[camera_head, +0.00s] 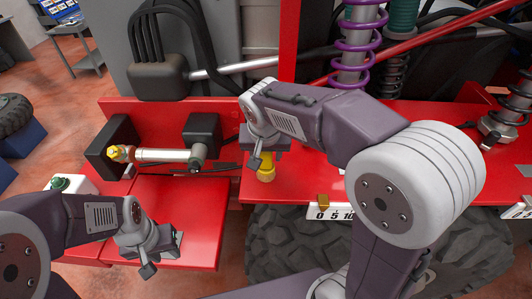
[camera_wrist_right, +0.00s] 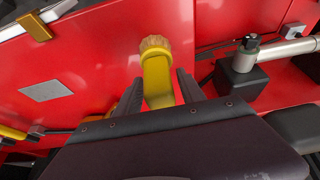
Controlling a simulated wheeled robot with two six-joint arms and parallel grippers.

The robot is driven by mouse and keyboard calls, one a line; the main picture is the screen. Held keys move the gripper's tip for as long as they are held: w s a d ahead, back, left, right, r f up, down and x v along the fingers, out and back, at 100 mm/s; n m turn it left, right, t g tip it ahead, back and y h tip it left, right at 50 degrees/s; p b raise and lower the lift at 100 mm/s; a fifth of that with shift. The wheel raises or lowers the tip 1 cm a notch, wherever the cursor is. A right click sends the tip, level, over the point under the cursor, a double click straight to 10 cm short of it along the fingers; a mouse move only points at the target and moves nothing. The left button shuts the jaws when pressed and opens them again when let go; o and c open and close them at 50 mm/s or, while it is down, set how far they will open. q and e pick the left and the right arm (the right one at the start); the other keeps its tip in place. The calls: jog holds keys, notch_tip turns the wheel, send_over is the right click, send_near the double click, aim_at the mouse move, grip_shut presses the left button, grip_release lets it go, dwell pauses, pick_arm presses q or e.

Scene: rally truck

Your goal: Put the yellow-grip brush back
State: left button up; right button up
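The yellow-grip brush (camera_wrist_right: 158,78) lies between the fingers of my right gripper (camera_wrist_right: 160,82) in the right wrist view, its tan tip (camera_wrist_right: 155,42) pointing away from the wrist. In the head view my right gripper (camera_head: 265,158) points down over the red surface, with yellow (camera_head: 266,173) showing below it. Whether the tip touches the red surface is unclear. My left gripper (camera_head: 160,246) is low over the left red panel; its fingers are too unclear to tell open from shut. No holder for the brush is clearly visible.
A silver cylinder (camera_head: 162,155) rests between black blocks on the left red shelf (camera_head: 180,190). A scale strip (camera_head: 332,212) is on the front edge right of my right gripper. A tyre (camera_head: 300,245) is below. Purple spring (camera_head: 358,45) and hoses stand behind.

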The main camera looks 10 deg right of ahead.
aim_at(267, 174)
jog(key=shift+r, duration=0.1)
jog(key=d+b+v, duration=0.1)
jog(key=b+v, duration=0.1)
jog(key=v, duration=0.6)
jog(key=shift+s+a+r+b, duration=0.25)
jog(key=shift+a+r+b, duration=0.15)
jog(key=shift+a, duration=0.05)
